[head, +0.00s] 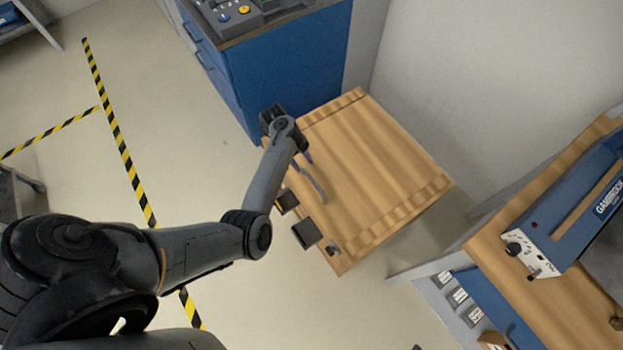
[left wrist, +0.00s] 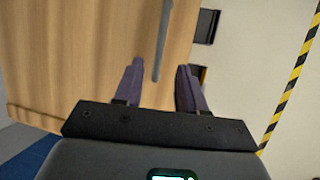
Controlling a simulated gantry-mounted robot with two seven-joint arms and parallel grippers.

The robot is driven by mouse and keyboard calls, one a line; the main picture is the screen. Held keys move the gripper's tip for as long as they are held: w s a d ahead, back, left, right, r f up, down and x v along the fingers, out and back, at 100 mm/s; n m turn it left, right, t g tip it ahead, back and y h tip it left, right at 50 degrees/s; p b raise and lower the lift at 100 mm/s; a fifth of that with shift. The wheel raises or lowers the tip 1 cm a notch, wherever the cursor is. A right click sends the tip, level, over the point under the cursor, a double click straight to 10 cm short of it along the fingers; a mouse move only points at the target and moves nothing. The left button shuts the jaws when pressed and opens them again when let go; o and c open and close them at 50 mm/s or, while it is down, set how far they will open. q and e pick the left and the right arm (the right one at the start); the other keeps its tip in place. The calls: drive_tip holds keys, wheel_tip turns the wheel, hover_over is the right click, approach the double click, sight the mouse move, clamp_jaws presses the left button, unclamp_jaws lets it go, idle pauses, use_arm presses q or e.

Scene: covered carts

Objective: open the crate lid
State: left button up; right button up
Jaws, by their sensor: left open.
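The wooden crate's lid (head: 385,150) is a pale plank panel with cross battens, and it looks closed in the head view. A thin grey bar handle (head: 316,187) runs along the lid near its left edge. The lid fills the left of the left wrist view (left wrist: 90,50). My left gripper (head: 302,163) is at the handle's far end, with its fingers apart. In the left wrist view the handle (left wrist: 161,40) reaches between the open fingertips (left wrist: 159,67); I cannot tell whether they touch it. My right gripper is not in view.
Two dark plates (head: 306,233) stick out from the crate's near left side. A blue cabinet (head: 285,70) stands just behind the crate. A workbench (head: 530,300) with a blue device (head: 575,215) is at right. Open floor (head: 190,120) with striped tape (head: 120,140) lies left.

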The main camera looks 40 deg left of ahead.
sight(313, 182)
use_arm(q)
drive_tip(key=b+x, duration=0.4)
drive_tip(key=x, duration=0.5)
drive_tip(key=shift+d+f, duration=0.1)
drive_tip(key=shift+s, duration=0.1)
clamp_jaws()
